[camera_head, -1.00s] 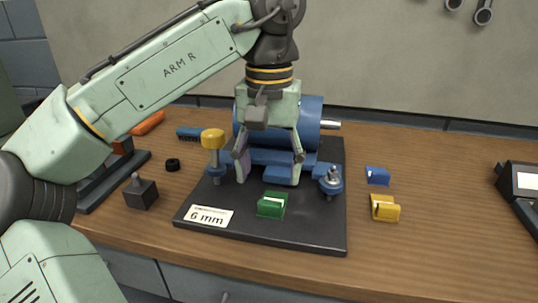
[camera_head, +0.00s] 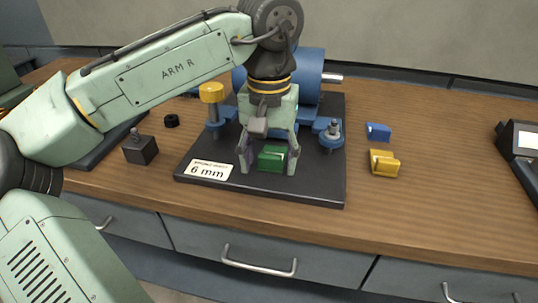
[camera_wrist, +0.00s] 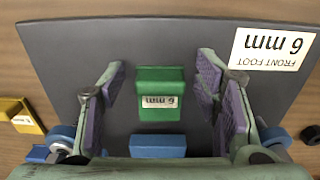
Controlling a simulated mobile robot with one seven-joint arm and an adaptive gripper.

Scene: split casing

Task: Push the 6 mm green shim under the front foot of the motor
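The green shim (camera_head: 272,158) stands on the dark base plate (camera_head: 318,190) in front of the blue motor (camera_head: 309,70). In the wrist view the shim (camera_wrist: 161,92) bears a "6 mm" label. My gripper (camera_head: 268,168) is open, one finger on each side of the shim. The wrist view shows a gap between the shim and each purple-padded finger. A blue block (camera_wrist: 158,146), seemingly the motor's front foot, lies just beyond the shim, apart from it. In the head view my gripper hides most of the foot.
A card (camera_head: 207,169) reading "6 mm" lies at the plate's front left. A yellow-topped post (camera_head: 212,95) and a blue clamp with a bolt (camera_head: 331,135) flank the motor's front. Blue (camera_head: 378,131) and yellow (camera_head: 384,163) shims stand on the bench at right.

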